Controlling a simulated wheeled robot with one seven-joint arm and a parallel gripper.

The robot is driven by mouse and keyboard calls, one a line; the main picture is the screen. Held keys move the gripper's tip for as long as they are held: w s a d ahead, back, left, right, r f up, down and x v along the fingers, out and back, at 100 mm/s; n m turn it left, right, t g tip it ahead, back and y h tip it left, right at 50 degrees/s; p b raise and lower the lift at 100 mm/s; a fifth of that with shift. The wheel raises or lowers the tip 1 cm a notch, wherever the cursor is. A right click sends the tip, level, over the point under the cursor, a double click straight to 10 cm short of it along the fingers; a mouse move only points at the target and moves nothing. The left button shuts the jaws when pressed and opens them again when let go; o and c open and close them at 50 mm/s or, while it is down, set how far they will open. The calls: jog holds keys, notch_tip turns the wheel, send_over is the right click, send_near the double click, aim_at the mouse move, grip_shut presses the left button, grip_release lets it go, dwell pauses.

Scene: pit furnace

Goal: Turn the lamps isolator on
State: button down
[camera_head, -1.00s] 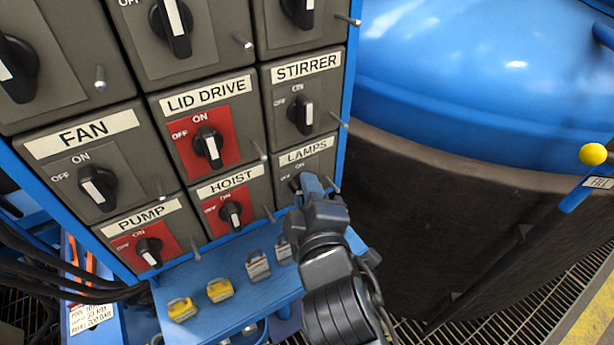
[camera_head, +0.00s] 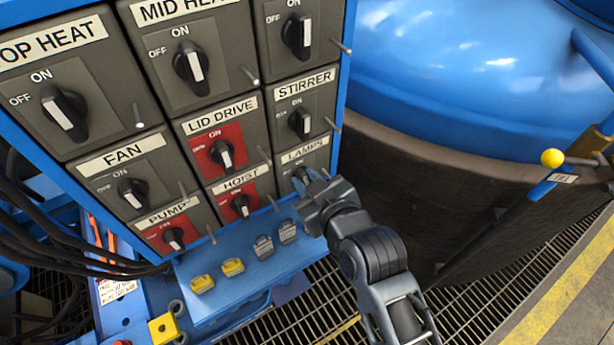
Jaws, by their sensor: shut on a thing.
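The LAMPS isolator panel (camera_head: 314,151) is at the lower right of a grey switch board, under the STIRRER panel.
The STIRRER knob (camera_head: 300,123) is just above and the HOIST knob (camera_head: 240,206) just to the left. Metal pins stick out beside the panels. A blue shelf (camera_head: 240,300) with several padlocks (camera_head: 232,267) is below. A big blue vessel (camera_head: 460,80) stands at right.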

jog(key=shift+d+m+g+y, duration=0.1)
jog(key=shift+m+g+y, duration=0.25)
jog(key=shift+m, duration=0.45)
jog(key=c, duration=1.4)
grip_release()
jog(key=shift+f, duration=0.1)
jog(key=shift+o, duration=0.2)
jog(key=b+v, duration=0.1)
jog(key=v, duration=0.6)
jog(key=shift+s+d, duration=0.2)
jog(key=shift+d, duration=0.1)
